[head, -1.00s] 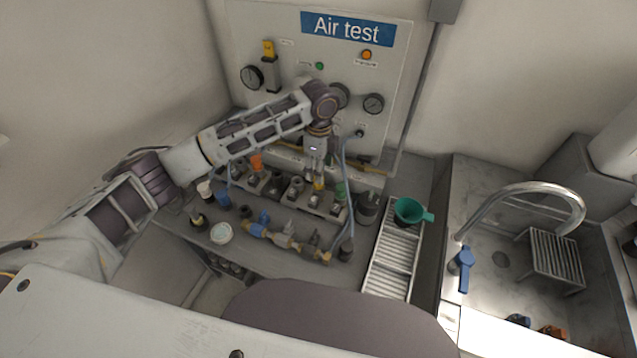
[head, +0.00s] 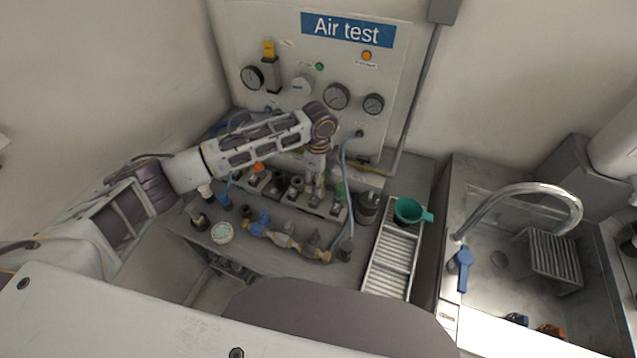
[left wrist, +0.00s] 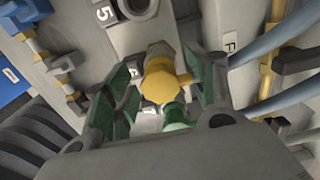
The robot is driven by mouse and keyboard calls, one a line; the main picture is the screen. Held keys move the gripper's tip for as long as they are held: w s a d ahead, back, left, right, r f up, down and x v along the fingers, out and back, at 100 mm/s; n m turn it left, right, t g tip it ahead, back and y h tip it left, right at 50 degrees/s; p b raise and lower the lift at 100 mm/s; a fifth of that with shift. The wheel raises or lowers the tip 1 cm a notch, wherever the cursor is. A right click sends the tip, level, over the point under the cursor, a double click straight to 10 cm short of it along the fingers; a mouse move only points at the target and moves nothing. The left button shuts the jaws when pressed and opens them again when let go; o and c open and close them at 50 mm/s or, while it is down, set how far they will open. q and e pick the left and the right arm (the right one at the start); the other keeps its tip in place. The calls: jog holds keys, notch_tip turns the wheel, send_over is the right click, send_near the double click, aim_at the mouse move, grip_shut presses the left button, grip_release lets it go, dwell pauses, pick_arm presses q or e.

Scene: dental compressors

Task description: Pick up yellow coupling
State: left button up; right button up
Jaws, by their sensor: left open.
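The yellow coupling (left wrist: 160,82) shows in the left wrist view as a rounded yellow top with a side stub, standing on the grey rack near a partly hidden label. My left gripper (left wrist: 160,78) is open, with one green finger on each side of the coupling. Whether either finger touches it I cannot tell. In the head view my left gripper (head: 315,178) points down at the back row of the bench fittings, and the arm hides most of the coupling there. My right gripper is not in view.
A green piece (left wrist: 175,112) sits close below the coupling in the wrist view. Blue hoses (left wrist: 270,45) run at the right. The rack (head: 330,208) holds several fittings. A slatted tray (head: 388,262) with a green funnel (head: 408,210) stands right, before the sink.

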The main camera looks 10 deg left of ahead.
pick_arm(q)
jog(key=c, duration=1.1)
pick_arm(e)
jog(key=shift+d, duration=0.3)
pick_arm(q)
jog(key=shift+c, duration=0.2)
jog(key=shift+r, duration=0.1)
notch_tip(320, 180, up, 10)
jog(key=shift+f, duration=0.1)
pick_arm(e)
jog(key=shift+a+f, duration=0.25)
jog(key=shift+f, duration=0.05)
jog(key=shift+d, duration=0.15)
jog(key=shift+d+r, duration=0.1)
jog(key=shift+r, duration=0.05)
pick_arm(q)
jog(key=shift+w+r, duration=0.1)
jog(key=shift+r, duration=0.25)
jog(key=shift+a+r+p, duration=0.2)
jog(key=shift+r+p, duration=0.1)
jog(key=shift+p, duration=0.1)
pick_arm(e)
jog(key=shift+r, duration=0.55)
